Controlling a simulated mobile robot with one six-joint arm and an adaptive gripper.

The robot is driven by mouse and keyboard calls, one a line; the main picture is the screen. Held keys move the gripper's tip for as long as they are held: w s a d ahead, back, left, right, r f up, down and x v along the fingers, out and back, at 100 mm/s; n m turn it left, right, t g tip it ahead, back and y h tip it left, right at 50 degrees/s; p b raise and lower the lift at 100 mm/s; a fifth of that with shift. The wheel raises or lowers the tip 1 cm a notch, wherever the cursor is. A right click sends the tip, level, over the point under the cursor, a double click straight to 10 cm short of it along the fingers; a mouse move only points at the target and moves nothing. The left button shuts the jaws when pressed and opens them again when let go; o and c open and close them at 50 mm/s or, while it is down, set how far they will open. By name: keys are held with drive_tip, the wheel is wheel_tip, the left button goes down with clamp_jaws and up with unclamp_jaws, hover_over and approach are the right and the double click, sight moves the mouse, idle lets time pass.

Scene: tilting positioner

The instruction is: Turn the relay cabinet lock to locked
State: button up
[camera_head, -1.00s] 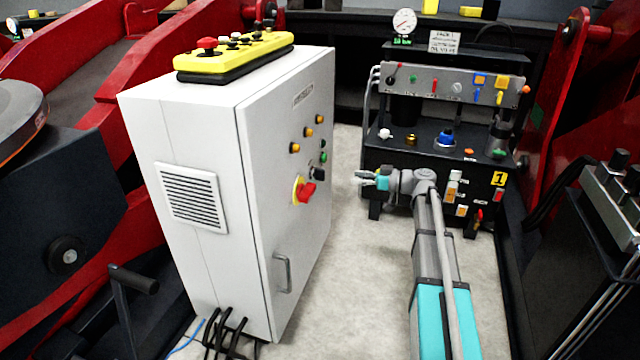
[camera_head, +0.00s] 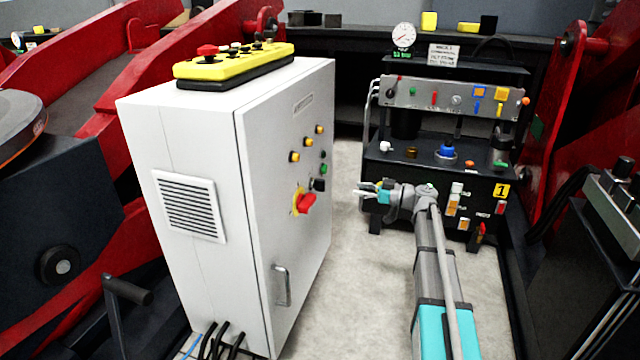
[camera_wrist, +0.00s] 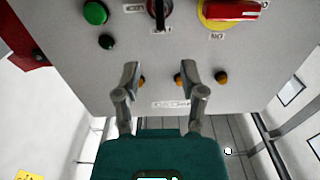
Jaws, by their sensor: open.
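The white relay cabinet (camera_head: 190,130) stands left of centre, its door facing right. On the door are a red handle on a yellow plate (camera_head: 306,203) and a small black switch (camera_head: 318,184) beside it, which may be the lock. The wrist view shows the black switch (camera_wrist: 158,12) at the top edge, partly cut off, its dark bar roughly upright in the picture. The red handle (camera_wrist: 234,10) is right of it. My gripper (camera_head: 364,190) is right of the door, pointing at it. In the wrist view its fingers (camera_wrist: 160,80) are apart and empty, below the switch in the picture.
Amber lamps (camera_wrist: 221,78), a green button (camera_wrist: 96,12) and a black button (camera_wrist: 106,41) sit near the switch. A door pull (camera_head: 282,285) sticks out low. A yellow control box (camera_head: 235,64) lies on top. A black hydraulic bench (camera_head: 400,165) stands behind my gripper.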

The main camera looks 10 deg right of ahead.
sight(321, 191)
drive_tip(key=x, duration=1.3)
clamp_jaws()
